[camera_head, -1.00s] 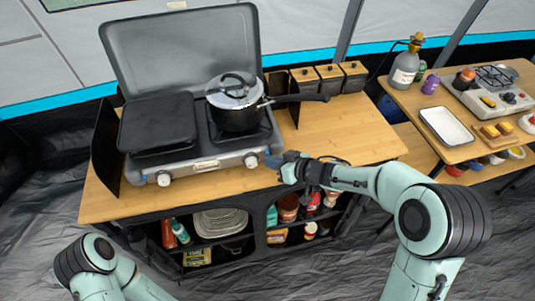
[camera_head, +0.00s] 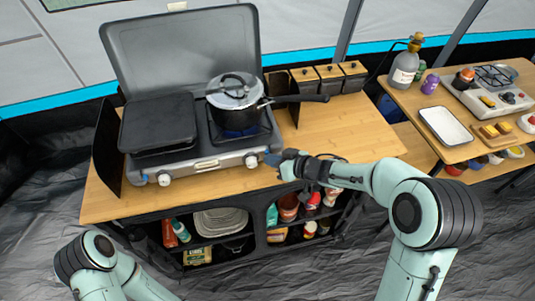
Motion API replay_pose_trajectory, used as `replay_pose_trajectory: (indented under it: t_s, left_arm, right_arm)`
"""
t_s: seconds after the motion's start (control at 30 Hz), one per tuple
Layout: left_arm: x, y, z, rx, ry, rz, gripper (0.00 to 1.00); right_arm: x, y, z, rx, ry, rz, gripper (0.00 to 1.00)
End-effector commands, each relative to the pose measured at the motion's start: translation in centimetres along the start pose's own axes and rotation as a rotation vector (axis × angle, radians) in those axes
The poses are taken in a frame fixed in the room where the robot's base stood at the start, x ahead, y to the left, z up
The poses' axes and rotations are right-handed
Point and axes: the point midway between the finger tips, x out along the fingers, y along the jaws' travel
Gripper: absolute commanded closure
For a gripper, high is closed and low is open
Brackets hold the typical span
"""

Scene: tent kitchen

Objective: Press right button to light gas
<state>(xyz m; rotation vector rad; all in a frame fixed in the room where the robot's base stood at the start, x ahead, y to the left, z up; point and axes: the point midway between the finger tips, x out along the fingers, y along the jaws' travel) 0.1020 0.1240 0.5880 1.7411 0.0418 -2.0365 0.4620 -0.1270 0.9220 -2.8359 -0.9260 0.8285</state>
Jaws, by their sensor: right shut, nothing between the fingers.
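The camping stove (camera_head: 207,166) stands on the wooden counter with its grey lid raised. Its right button, a white round knob (camera_head: 251,160), is on the front panel at the right end. A left knob (camera_head: 164,179) is on the same panel. A dark pot with a lid (camera_head: 238,105) sits on the right burner, and a blue glow shows beneath it. My right gripper (camera_head: 272,158) is shut and empty, its blue-grey tip just right of the right knob; whether it touches is too small to tell. My left gripper is out of view.
A black griddle plate (camera_head: 158,122) covers the stove's left side. The pot's handle points right, above the counter (camera_head: 345,130), which has free room. Dark containers (camera_head: 330,77) stand behind. A shelf below holds plates and bottles. A side table at right holds a gas bottle (camera_head: 404,68) and tray.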

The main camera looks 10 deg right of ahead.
Motion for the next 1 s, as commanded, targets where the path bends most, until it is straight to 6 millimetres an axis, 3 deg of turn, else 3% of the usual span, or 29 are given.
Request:
replay_pose_trajectory:
  t_s: [0.83,1.0]
  left_arm:
    - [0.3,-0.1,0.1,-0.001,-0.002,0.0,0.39]
    - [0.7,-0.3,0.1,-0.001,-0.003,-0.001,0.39]
  right_arm:
    - [-1.2,-0.9,0.9,0.001,0.0,0.0,1.0]
    - [-2.2,-1.6,1.7,0.002,0.0,0.0,1.0]
